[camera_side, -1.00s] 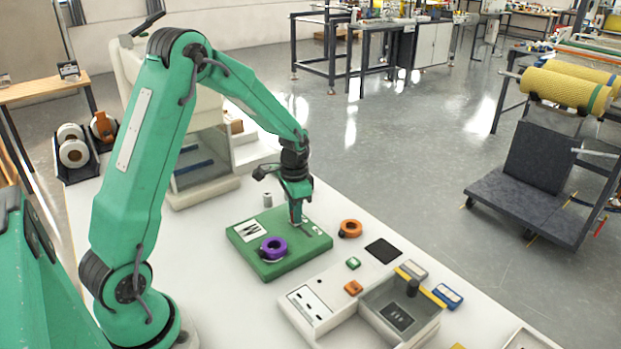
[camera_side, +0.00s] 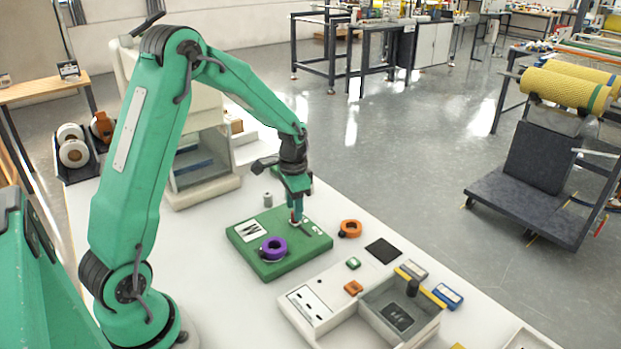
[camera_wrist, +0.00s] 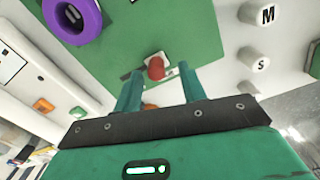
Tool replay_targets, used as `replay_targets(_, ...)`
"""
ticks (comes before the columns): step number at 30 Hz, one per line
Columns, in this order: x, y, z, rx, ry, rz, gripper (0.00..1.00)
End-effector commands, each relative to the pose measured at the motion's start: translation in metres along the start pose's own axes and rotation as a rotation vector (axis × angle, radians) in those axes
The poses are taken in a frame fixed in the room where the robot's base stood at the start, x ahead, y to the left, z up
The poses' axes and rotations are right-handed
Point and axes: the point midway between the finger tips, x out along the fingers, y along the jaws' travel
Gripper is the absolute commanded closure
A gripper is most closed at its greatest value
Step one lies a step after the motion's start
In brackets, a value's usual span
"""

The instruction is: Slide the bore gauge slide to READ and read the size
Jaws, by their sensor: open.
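The bore gauge board is a green plate (camera_side: 262,266) on the white bench, with a purple ring (camera_side: 273,248) at its front and a printed card on its left. The purple ring also shows at the upper left of the wrist view (camera_wrist: 72,18). A red knob (camera_wrist: 155,68) on a small pale block, apparently the slide, stands on the green plate in the wrist view. My gripper (camera_wrist: 160,70) is open over the plate, its green fingers on either side of the knob in the picture. Contact cannot be told. The slide's markings and any size reading are not legible.
White posts marked M (camera_wrist: 257,14) and S (camera_wrist: 253,60) stand off the plate. An orange ring (camera_side: 350,229) lies at its right. A white tray unit (camera_side: 305,306) with a grey bin and a black pad (camera_side: 382,250) are nearby. The bench's right edge borders open floor.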

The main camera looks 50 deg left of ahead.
Motion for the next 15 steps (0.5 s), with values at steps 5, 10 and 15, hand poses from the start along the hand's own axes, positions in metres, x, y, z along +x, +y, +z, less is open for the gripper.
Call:
replay_targets(5, -0.024, -0.001, 0.000, 0.000, 0.003, -0.002, 0.59)
replay_targets(10, -0.046, -0.001, 0.000, -0.001, 0.004, -0.002, 0.59)
replay_targets(15, -0.060, -0.001, 0.000, -0.001, 0.003, -0.002, 0.59)
